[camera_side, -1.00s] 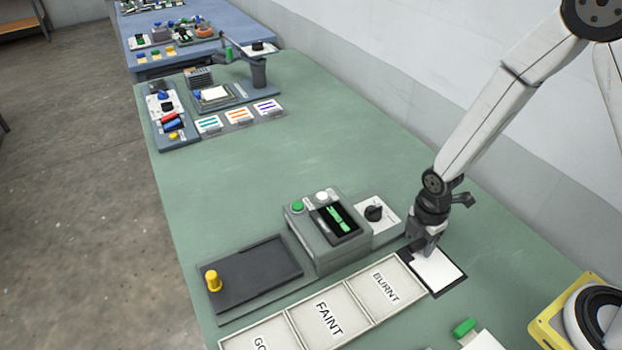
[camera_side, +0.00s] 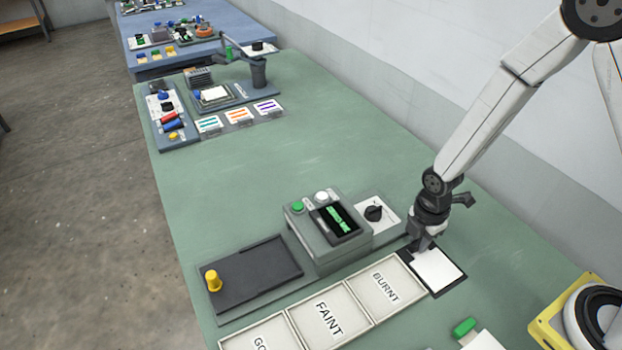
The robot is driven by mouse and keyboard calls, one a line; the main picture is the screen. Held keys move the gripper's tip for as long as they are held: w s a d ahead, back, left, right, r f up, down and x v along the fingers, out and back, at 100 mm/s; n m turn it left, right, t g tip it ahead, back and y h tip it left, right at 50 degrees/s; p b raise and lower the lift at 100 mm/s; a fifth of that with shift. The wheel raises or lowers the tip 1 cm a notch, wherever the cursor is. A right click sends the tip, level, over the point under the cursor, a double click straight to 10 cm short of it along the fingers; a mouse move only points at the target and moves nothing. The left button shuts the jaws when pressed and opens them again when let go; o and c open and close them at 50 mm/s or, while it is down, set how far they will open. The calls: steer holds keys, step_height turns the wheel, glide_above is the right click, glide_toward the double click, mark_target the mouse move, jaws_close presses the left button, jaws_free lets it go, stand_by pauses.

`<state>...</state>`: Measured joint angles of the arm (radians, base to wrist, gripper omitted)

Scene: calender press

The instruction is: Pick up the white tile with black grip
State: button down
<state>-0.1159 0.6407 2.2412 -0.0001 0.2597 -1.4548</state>
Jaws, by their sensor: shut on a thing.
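The white tile (camera_side: 440,271) lies in a dark holder (camera_side: 434,293) to the right of the BURNT tray. My gripper (camera_side: 421,248) is down at the tile's upper left edge. It is shut on the tile's black grip, which the fingers mostly hide. I cannot tell whether the tile is lifted at all; it looks level with the holder.
Labelled trays, FAINT (camera_side: 329,318) and BURNT (camera_side: 384,288), stand left of the holder. A grey press (camera_side: 328,240) with a green display and a white panel with a black knob (camera_side: 374,213) stand behind. A green block (camera_side: 464,327) sits at front right.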

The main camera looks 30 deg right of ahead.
steer(key=shift+r, duration=0.15)
step_height(320, 180, up, 10)
stand_by(0.8)
stand_by(0.6)
